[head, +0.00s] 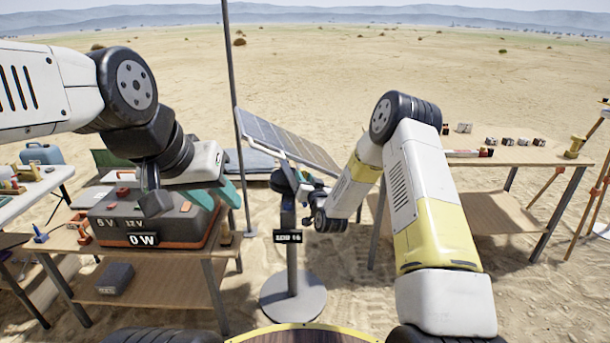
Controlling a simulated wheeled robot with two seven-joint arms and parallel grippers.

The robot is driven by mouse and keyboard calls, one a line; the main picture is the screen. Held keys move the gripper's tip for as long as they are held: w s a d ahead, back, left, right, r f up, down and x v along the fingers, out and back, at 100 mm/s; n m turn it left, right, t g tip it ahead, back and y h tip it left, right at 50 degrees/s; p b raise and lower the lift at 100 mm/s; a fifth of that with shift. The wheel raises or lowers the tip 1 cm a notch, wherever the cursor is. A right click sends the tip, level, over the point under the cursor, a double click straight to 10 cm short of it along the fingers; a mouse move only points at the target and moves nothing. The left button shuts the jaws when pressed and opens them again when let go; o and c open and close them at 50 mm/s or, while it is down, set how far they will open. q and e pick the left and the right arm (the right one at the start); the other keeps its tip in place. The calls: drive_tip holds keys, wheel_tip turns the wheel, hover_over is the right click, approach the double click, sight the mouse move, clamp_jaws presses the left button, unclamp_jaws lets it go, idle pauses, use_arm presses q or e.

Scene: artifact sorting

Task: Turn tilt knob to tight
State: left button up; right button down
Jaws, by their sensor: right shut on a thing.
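A tilted solar panel (272,136) stands on a dark post (291,255) with a round grey base (285,298). A small black display (287,237) with white characters is on the post; I cannot read it surely. My right gripper (305,190) is at the panel's mount, just right of the post top, and is shut on a small part there. That part looks like the tilt knob, but the gripper mostly hides it.
The dark box (185,232), with a "0 W" display (144,240), sits on a wooden table (75,241) at left. A white table (50,184) stands further left. A wooden table (520,158) with small blocks is at right. A tall pole (232,90) rises left of the panel.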

drive_tip(key=m, duration=0.3)
drive_tip(key=shift+m, duration=0.3)
drive_tip(key=m, duration=0.4)
drive_tip(key=shift+m, duration=0.3)
drive_tip(key=m, duration=0.4)
drive_tip(key=shift+m, duration=2.1)
drive_tip(key=c, duration=1.1)
unclamp_jaws()
drive_tip(key=shift+s, duration=0.1)
drive_tip(key=shift+o, duration=0.2)
